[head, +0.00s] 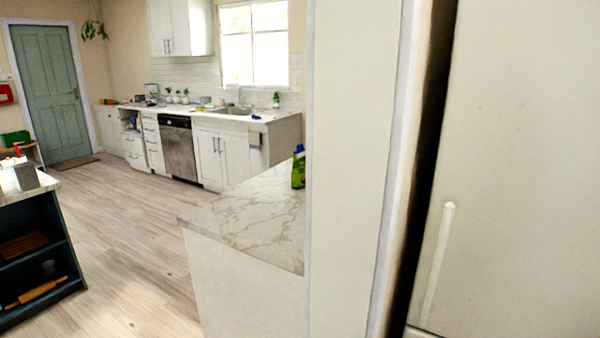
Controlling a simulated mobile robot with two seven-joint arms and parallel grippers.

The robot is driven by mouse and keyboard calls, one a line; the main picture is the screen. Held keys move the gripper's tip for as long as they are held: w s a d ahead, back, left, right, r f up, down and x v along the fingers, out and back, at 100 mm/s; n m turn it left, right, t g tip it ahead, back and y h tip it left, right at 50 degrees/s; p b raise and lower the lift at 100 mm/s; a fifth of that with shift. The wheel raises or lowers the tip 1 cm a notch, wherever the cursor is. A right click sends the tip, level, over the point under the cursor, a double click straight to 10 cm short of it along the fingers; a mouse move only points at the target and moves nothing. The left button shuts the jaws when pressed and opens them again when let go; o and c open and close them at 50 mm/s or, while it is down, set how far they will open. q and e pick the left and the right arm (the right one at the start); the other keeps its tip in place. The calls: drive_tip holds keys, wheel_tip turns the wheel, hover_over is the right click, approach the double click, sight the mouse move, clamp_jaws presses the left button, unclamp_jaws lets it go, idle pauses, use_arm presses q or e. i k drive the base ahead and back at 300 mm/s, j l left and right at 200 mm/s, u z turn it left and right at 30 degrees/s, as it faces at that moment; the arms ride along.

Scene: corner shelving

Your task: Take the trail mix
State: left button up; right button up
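No trail mix can be made out in the head view. A green package or bottle with a blue top (299,168) stands on the marble counter (250,215), partly hidden by the tall pale panel; I cannot tell what it is. Neither of my grippers shows in this view.
A tall cream panel (350,170) and a fridge-like door with a handle (437,260) fill the right side, close by. A dark shelf unit (38,250) stands at left. Wooden floor (125,225) between is clear. White cabinets (222,155) and a green door (52,90) lie beyond.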

sight(298, 174)
drive_tip(key=i+j+u, duration=1.05)
drive_tip(key=i, duration=0.25)
drive_tip(key=i+u, duration=0.35)
drive_tip(key=i+j+z, duration=0.1)
drive_tip(key=i+z, duration=0.15)
drive_tip(key=i, duration=0.25)
drive_tip(key=i+j+z, duration=0.2)
drive_tip(key=i, duration=0.3)
drive_tip(key=i+j+z, duration=0.25)
drive_tip(key=i, duration=0.25)
drive_tip(key=i+j+z, duration=0.15)
drive_tip(key=z, duration=0.25)
drive_tip(key=i+j+z, duration=0.45)
drive_tip(key=z, duration=0.3)
drive_tip(key=j, duration=0.1)
